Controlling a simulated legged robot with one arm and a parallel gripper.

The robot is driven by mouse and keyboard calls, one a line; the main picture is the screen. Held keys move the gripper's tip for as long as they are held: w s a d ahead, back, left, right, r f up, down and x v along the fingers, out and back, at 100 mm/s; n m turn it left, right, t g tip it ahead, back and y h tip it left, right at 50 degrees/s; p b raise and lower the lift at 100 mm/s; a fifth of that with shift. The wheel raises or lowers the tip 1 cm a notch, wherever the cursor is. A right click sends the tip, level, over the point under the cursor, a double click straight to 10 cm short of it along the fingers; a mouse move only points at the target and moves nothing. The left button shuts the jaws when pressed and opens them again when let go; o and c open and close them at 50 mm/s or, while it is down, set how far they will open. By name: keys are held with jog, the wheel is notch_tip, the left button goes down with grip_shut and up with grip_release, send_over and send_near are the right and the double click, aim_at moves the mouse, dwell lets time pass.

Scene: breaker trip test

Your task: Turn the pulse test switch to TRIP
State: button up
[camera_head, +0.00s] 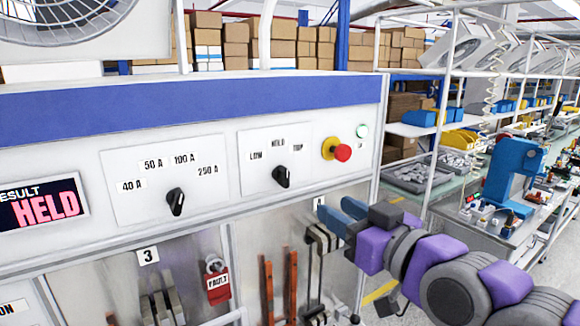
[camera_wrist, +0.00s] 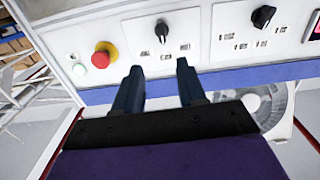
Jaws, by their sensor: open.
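The pulse test switch (camera_head: 281,176) is a black knob on a white plate marked LOW, a middle word that looks like HOLD, and TRIP. Its pointer seems to be near the middle mark, but the exact angle is hard to read. My gripper (camera_head: 338,212) is open and empty, below and right of the knob in the head view. In the wrist view, which is upside down, the switch (camera_wrist: 161,32) shows beyond the gap between the open fingers (camera_wrist: 159,70), apart from them.
Left of it is a current selector knob (camera_head: 176,202) marked 40 A to 250 A. A red button on a yellow base (camera_head: 337,149) and a pale green button (camera_head: 362,131) are to the right. The result display (camera_head: 40,207) reads HELD. A red FAULT lock (camera_head: 217,281) hangs below.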

aim_at(287, 178)
jog(key=shift+w+a+r+p, duration=0.2)
jog(key=shift+w+a+p, duration=0.25)
jog(key=shift+p, duration=1.05)
jog(key=shift+p, duration=0.3)
jog(key=p+x, duration=0.4)
jog(key=x, duration=1)
jog(key=shift+w+a, duration=0.25)
jog(key=shift+c, duration=0.3)
grip_shut()
